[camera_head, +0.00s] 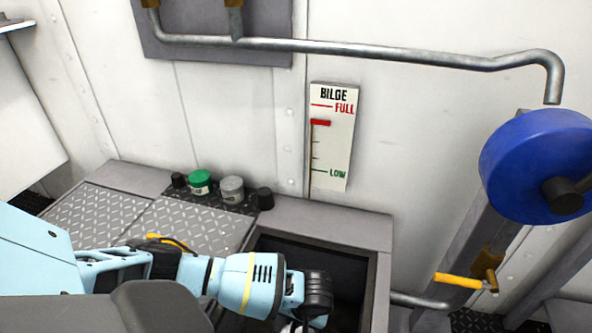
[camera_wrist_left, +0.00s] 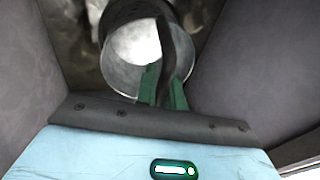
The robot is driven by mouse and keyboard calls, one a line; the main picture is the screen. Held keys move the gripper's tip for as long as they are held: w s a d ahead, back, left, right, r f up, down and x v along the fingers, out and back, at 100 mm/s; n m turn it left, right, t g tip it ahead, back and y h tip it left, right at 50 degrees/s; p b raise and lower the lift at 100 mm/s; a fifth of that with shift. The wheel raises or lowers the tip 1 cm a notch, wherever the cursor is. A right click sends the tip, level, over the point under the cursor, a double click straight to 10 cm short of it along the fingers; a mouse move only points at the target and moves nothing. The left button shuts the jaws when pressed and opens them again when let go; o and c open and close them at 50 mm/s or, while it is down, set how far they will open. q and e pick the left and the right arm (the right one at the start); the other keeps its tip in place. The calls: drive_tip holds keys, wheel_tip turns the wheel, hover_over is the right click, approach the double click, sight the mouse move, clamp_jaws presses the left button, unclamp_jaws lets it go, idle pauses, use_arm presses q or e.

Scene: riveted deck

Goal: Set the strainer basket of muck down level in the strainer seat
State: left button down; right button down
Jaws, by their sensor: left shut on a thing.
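In the left wrist view my left gripper (camera_wrist_left: 163,82) has green fingers shut on a dark upright strip that looks like the handle of the strainer basket. The basket (camera_wrist_left: 113,70) is a round metal cylinder with a bright inside, just beyond the fingertips. Its muck cannot be made out, and I cannot tell whether it sits level. In the head view my left arm reaches over the open bilge well (camera_head: 378,275); its wrist hides the fingers and the basket. I cannot pick out the strainer seat in either view. My right gripper is not in view.
Tread-plate covers (camera_head: 200,225) lie left of the well. A green-topped jar (camera_head: 200,182) and a grey jar (camera_head: 231,189) stand behind it. A bilge gauge (camera_head: 332,137) hangs on the wall. A blue wheel (camera_head: 540,165) and a yellow-handled valve (camera_head: 458,280) are at right.

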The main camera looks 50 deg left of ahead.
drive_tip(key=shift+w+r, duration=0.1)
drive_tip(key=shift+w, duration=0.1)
use_arm(q)
drive_tip(key=c, duration=1.5)
unclamp_jaws()
drive_tip(key=shift+f, duration=0.15)
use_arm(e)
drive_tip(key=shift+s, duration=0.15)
